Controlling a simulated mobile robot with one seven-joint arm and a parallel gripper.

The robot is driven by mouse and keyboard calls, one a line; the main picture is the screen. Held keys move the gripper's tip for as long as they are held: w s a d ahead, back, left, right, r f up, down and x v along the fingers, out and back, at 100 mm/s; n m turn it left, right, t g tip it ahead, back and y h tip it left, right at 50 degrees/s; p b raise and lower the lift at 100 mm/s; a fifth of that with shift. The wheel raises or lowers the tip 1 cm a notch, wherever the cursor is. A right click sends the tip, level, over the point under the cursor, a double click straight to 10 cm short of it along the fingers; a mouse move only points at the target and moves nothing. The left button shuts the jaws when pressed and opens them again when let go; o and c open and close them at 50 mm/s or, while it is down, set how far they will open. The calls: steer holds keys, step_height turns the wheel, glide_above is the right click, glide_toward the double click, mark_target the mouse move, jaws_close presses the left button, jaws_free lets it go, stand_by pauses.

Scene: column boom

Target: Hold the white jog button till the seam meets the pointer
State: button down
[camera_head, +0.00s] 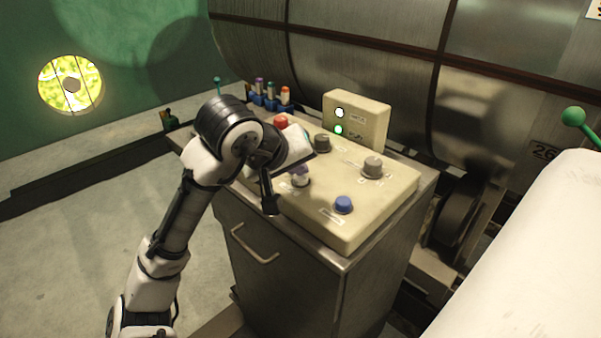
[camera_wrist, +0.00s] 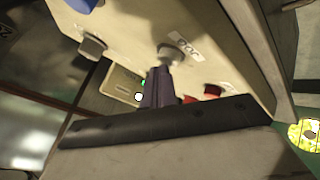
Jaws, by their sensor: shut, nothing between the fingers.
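The white jog button (camera_wrist: 184,48) shows in the wrist view on the beige panel (camera_head: 350,225), beside a label reading JOG. My gripper (camera_head: 300,178) is shut and empty, pointing down at the button. In the wrist view its dark fingertips (camera_wrist: 167,62) overlap the button's near side; I cannot tell whether they press it. In the head view the fingers and wrist mostly hide the button. The large metal drum (camera_head: 350,75) behind the panel has dark bands across it, one running lengthwise. I cannot make out which line is the seam, nor a pointer.
The panel also carries a blue button (camera_head: 343,204), two dark knobs (camera_head: 372,167) and a red button (camera_head: 281,121) close to my wrist. A lamp box (camera_head: 357,120) behind shows white and green lights lit. Several coloured-top items stand in a blue rack (camera_head: 270,102) at the back left.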

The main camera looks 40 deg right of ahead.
mark_target(297, 180)
steer(key=shift+r+p, duration=0.85)
steer(key=shift+p, duration=0.05)
step_height(297, 180, up, 5)
steer(key=p, duration=0.5)
stand_by(0.5)
